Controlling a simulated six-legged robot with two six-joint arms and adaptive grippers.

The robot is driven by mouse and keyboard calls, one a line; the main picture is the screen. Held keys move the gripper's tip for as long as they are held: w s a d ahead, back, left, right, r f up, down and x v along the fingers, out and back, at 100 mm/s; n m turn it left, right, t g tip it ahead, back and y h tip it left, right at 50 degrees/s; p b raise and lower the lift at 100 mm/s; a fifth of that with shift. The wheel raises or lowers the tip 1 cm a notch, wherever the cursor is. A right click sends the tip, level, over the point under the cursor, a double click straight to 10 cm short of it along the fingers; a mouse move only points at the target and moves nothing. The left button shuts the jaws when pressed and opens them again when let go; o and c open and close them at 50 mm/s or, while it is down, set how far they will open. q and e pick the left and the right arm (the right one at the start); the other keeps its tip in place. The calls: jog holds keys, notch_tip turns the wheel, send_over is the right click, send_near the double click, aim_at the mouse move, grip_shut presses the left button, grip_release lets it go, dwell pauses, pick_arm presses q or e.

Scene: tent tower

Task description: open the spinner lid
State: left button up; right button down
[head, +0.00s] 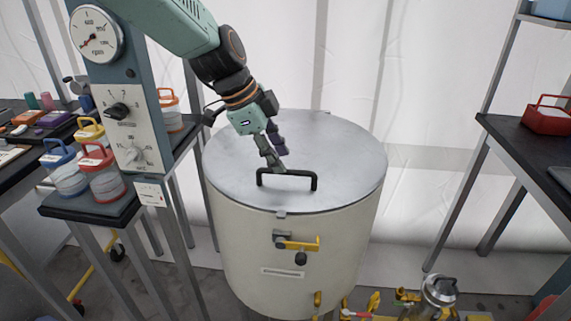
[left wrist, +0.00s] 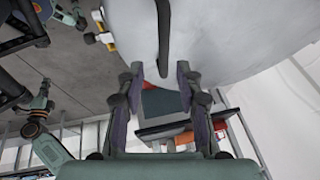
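The spinner is a cream drum (head: 290,260) with a flat grey metal lid (head: 340,165), which lies closed on top. A black bar handle (head: 287,173) stands near the lid's front edge. A latch with a yellow lever (head: 298,243) is on the drum's front, below the rim. My left gripper (head: 279,162) is just above and behind the handle, pointing down. In the left wrist view my left gripper (left wrist: 158,75) has its fingers apart with nothing between them. The handle (left wrist: 163,40) lies just beyond the fingertips, in line with the gap. I cannot make out my right gripper.
A control column with a dial gauge (head: 95,35) stands left of the drum. A shelf (head: 90,205) there holds lidded jars. A dark table (head: 535,150) with a red-lidded box (head: 548,116) is at the right. A metal flask (head: 438,290) and yellow parts are at the front right.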

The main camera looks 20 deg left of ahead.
aim_at(289, 171)
pick_arm(q)
jog(key=x, duration=0.2)
jog(key=w+x, duration=0.1)
jog(key=x, duration=0.1)
jog(key=shift+a+r, duration=0.1)
jog(key=shift+a, duration=0.1)
jog(key=shift+s+r, duration=0.3)
jog(key=shift+s, duration=0.3)
jog(key=shift+w+f, duration=0.3)
jog(key=shift+w, duration=0.25)
jog(key=c, duration=0.3)
jog(key=shift+s+d+r, duration=0.1)
jog(key=shift+s+r, duration=0.1)
jog(key=shift+s, duration=0.15)
grip_shut()
jog(key=shift+w+f, duration=0.15)
